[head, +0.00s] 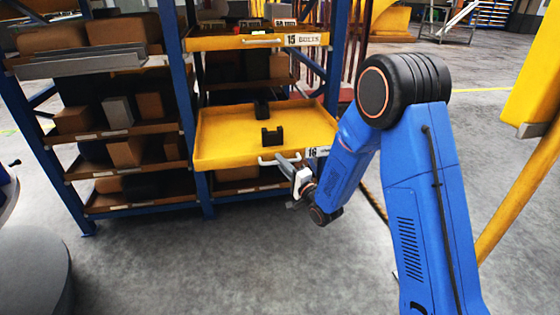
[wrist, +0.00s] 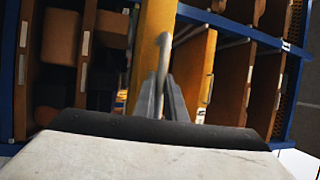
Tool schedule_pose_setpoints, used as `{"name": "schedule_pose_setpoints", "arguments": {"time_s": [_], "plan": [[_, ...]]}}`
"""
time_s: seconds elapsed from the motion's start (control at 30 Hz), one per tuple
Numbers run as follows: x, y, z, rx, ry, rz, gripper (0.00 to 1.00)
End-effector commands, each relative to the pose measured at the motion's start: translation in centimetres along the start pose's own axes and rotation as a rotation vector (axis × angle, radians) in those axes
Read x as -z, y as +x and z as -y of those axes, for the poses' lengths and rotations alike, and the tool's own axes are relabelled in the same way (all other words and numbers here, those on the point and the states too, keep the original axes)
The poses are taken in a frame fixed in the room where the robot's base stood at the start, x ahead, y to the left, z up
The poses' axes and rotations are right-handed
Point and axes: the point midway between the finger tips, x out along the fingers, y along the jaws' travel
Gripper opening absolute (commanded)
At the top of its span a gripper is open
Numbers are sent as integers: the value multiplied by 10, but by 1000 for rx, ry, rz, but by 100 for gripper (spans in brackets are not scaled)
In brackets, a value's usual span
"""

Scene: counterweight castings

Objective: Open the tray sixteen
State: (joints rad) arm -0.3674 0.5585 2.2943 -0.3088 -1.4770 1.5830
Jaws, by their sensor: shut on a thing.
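The yellow tray sixteen (head: 222,135), with a label reading 16 (head: 312,152) on its front, stands out from the rack at mid height. Black castings (head: 271,137) lie in it. A pale bar handle (head: 268,160) runs along its front edge. My gripper (head: 283,161) is at this handle, its fingers shut on it. In the wrist view, the fingertips (wrist: 161,88) close around the handle (wrist: 164,50), in front of the tray's yellow front (wrist: 150,28). The fingers partly hide the handle.
Yellow tray fifteen (head: 240,43), labelled 15 BOLTS, sits above. The blue rack post (head: 174,80) stands left, beside shelves of brown boxes (head: 126,152). A yellow post (head: 508,190) rises at right. The grey floor (head: 220,265) in front is clear.

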Motion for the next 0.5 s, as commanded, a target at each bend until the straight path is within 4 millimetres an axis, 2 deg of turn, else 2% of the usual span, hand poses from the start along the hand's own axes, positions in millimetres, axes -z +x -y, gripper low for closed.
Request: {"name": "schedule_pose_setpoints", "arguments": {"time_s": [0.43, 0.5], "plan": [[0, -3, 0, -2, 0, -2, 0], [0, -3, 0, -2, 0, -2, 23]]}}
